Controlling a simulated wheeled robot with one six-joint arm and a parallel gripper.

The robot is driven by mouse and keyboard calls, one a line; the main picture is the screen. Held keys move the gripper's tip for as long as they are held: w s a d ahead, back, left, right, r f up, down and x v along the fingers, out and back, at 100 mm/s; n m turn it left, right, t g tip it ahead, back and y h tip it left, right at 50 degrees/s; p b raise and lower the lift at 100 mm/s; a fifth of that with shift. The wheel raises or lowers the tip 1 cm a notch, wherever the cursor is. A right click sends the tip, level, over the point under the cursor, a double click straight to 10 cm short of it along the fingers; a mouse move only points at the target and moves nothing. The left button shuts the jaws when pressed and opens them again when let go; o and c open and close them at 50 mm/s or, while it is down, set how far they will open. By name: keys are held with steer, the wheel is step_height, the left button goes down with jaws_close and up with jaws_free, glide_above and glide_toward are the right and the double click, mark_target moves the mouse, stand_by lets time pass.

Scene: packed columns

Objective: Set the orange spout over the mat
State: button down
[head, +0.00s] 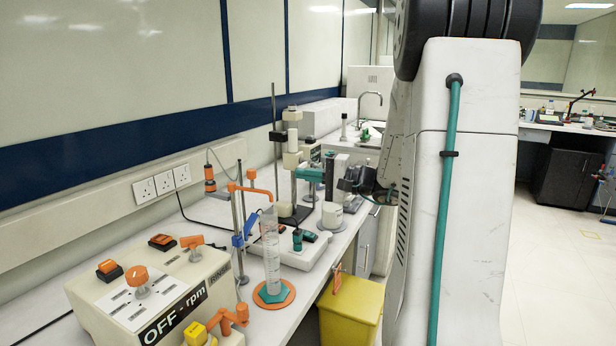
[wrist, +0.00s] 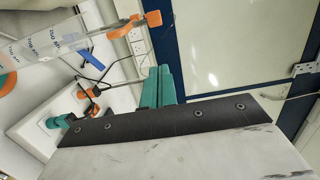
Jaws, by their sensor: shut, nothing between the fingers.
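The orange spout (head: 254,189) sticks out sideways from the top of a thin metal post in the head view. Its tip appears close above the mouth of a clear graduated cylinder (head: 271,250). The cylinder's teal foot stands on the round orange mat (head: 289,298). The wrist view shows the spout (wrist: 132,25) near the cylinder (wrist: 45,42), and an edge of the mat (wrist: 6,84). My gripper (wrist: 158,70) has its teal fingers together and empty, apart from the spout.
A control box (head: 150,290) with orange knobs fills the bench's front left. A clamp stand (head: 291,150) rises behind. A yellow bin (head: 350,310) stands beside the bench. The floor at right is clear.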

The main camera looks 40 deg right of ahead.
steer(key=w+a, duration=0.6)
steer(key=shift+w+a, duration=0.25)
steer(key=shift+a, duration=0.05)
steer(key=shift+d, duration=0.1)
